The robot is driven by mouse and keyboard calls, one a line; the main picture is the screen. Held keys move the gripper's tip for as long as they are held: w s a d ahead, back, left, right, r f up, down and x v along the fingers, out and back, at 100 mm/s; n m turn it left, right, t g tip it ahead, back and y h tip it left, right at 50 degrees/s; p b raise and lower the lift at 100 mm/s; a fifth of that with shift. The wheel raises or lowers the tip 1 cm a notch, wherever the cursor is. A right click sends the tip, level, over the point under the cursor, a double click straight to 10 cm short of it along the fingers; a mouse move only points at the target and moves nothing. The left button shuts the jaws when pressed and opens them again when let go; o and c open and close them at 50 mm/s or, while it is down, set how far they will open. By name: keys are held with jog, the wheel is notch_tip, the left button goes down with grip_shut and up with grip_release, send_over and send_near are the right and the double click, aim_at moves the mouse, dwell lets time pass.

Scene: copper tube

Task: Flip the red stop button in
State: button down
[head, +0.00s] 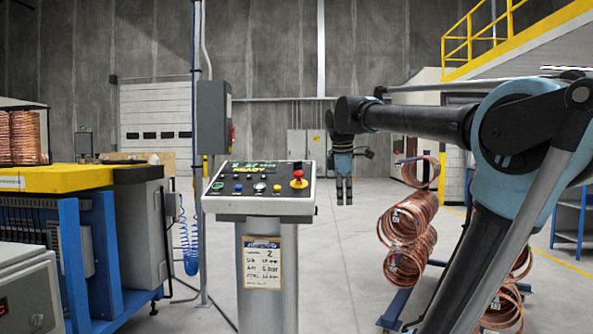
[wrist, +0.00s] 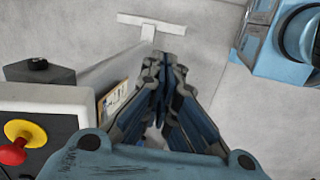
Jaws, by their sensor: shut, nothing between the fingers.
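The red stop button (head: 298,174) is a red mushroom knob on a yellow collar, at the right end of the control panel (head: 262,208). In the wrist view the red stop button (wrist: 14,151) is at the lower left on its yellow disc. My gripper (head: 344,202) points down to the right of the panel, apart from it. Its fingers (wrist: 162,62) are together and empty in the wrist view. The panel top also carries a green-lit display and several small green, blue, white and yellow buttons.
The panel stands on a grey post with a paper notice (head: 262,262). Copper coils (head: 408,232) lie on a blue rack to the right. A yellow-topped blue machine (head: 85,180) is at the left. A grey box (head: 213,117) hangs on a pole behind the panel. Open floor lies beyond.

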aim_at(297, 175)
jog(key=w+a+r+n, duration=0.6)
jog(key=a+r+n, duration=0.2)
jog(key=r, duration=0.2)
jog(key=w+a+r+n+t, duration=0.1)
jog(key=w+a+r+n, duration=0.6)
jog(key=r, duration=0.4)
jog(key=a+n, duration=0.1)
jog(key=a, duration=0.1)
jog(key=shift+a+r, duration=0.3)
jog(key=shift+f, duration=0.1)
jog(key=x, duration=1.4)
jog(key=shift+w+d, duration=0.15)
jog(key=shift+d, duration=0.05)
jog(key=shift+w+f, duration=0.35)
jog(key=shift+f, duration=0.25)
jog(key=shift+s+f, duration=0.1)
jog(key=shift+f, duration=0.05)
jog(key=shift+s+d, duration=0.1)
jog(key=shift+s, duration=0.05)
